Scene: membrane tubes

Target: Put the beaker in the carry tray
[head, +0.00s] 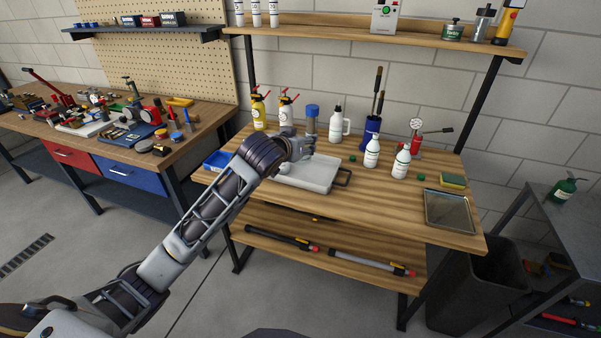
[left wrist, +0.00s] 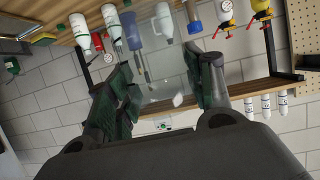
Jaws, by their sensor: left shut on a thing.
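The white carry tray (head: 318,180) with a brown handle lies on the wooden workbench, partly hidden behind my left arm. My left gripper (head: 304,147) is over the tray's back part in the head view. In the left wrist view its two dark fingers (left wrist: 165,88) are shut on a clear, see-through beaker (left wrist: 163,82). The beaker is hard to make out in the head view. I cannot tell its exact height above the tray. My right gripper is not in view.
Behind the tray stand yellow and white red-topped bottles (head: 285,110), a blue-capped cylinder (head: 311,122) and a white jug (head: 336,125). White bottles (head: 372,152) stand to the right. A metal tray (head: 449,210) lies at the bench's right end. A blue bin (head: 215,160) is at left.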

